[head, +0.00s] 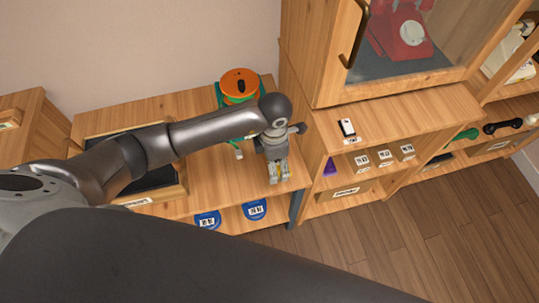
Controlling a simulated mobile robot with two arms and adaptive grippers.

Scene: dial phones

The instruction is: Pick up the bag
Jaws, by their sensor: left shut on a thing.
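My left gripper (278,173) reaches in from the left and hangs low over the right end of the wooden shelf top (215,178). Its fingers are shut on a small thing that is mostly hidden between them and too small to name. I cannot make out a bag clearly anywhere in the head view, so I cannot tell whether the held thing is the bag. My right gripper is out of the picture.
An orange round object (239,82) stands behind my arm. Blue labelled discs (255,209) are below the shelf top. To the right are a cabinet with a red dial phone (402,32), a small white-and-black item (347,127) and labelled boxes (383,158). The floor (430,230) is clear.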

